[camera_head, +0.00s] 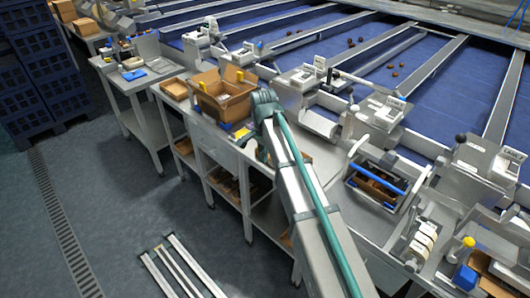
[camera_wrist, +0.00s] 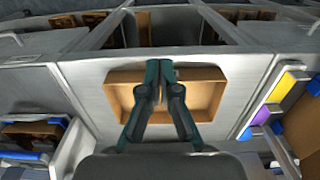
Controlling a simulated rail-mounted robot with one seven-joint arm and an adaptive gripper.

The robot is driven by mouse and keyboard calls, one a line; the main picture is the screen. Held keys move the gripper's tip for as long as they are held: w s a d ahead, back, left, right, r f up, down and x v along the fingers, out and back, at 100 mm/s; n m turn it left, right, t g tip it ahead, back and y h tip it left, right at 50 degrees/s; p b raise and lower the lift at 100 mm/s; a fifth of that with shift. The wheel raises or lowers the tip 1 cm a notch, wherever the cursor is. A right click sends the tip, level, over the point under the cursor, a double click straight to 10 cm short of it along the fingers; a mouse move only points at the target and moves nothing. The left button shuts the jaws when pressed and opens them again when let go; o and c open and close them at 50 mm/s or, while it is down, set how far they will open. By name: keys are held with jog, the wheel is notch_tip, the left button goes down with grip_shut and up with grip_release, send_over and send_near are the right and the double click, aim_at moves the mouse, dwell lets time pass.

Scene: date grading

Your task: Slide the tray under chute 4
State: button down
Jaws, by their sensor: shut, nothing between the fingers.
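A shallow brown tray (camera_wrist: 206,112) lies on a pale worktop, in the middle of the wrist view. My gripper (camera_wrist: 160,66) is shut and empty. Its teal fingers cross the picture of the tray, with the tips at the tray's upper edge; I cannot tell whether they touch it. In the head view my arm hides the gripper and most of this part of the bench; a small brown piece (camera_head: 305,157) beside the arm may be the tray. Several chutes line the sorting lanes, but I cannot read which is chute 4.
An open cardboard box (camera_head: 226,100) stands left of my arm, with yellow, purple and blue pieces (camera_wrist: 262,115) near it. Another shallow tray (camera_head: 175,88) lies left of the box. The floor (camera_head: 130,200) is largely clear.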

aim_at(271, 171)
notch_tip(271, 171, down, 7)
jog(key=shift+r+p, duration=0.1)
jog(key=shift+p, duration=0.8)
jog(key=shift+w+d+p, duration=0.6)
jog(key=shift+w+d, duration=0.15)
jog(key=shift+w, duration=0.25)
jog(key=shift+w+d, duration=0.55)
jog(key=shift+w, duration=0.05)
jog(key=w+d, duration=0.3)
jog(key=w, duration=0.1)
jog(key=w+d+b, duration=0.1)
jog(key=w+d, duration=0.2)
jog(key=w, duration=0.1)
jog(key=w+d, duration=0.4)
jog(key=shift+w+d+f+b, duration=0.1)
jog(key=shift+w+f+b, duration=0.1)
jog(key=shift+w+b, duration=0.2)
jog(key=shift+w+d+r, duration=0.1)
jog(key=shift+w+d, duration=0.05)
